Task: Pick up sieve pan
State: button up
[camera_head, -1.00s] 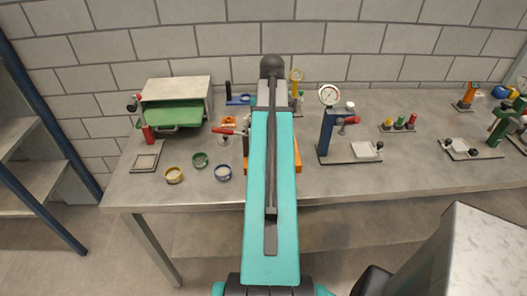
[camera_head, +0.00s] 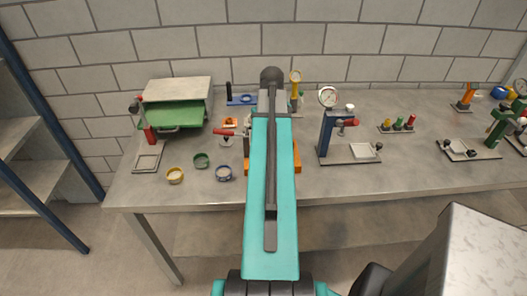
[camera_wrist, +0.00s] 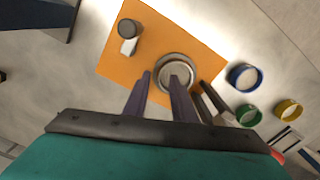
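A round silver pan (camera_wrist: 180,66), which looks like the sieve pan, lies on an orange board (camera_wrist: 193,38) in the wrist view. My gripper (camera_wrist: 161,76) is open, with two dark fingers apart. The right finger overlaps the pan's lower edge in the picture; the left finger is to the left of it. In the head view my arm hides the pan and most of the orange board (camera_head: 297,158); the gripper is hidden there too.
A dark post (camera_wrist: 215,101) stands right of the fingers. Blue (camera_wrist: 243,76), green (camera_wrist: 248,115) and yellow (camera_wrist: 288,110) rings lie further right. A grey knob (camera_wrist: 128,29) is on the board. A gauge stand (camera_head: 328,135) stands right of my arm.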

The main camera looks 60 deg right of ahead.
jog(key=shift+f+p, duration=0.3)
jog(key=shift+f, duration=0.85)
grip_shut()
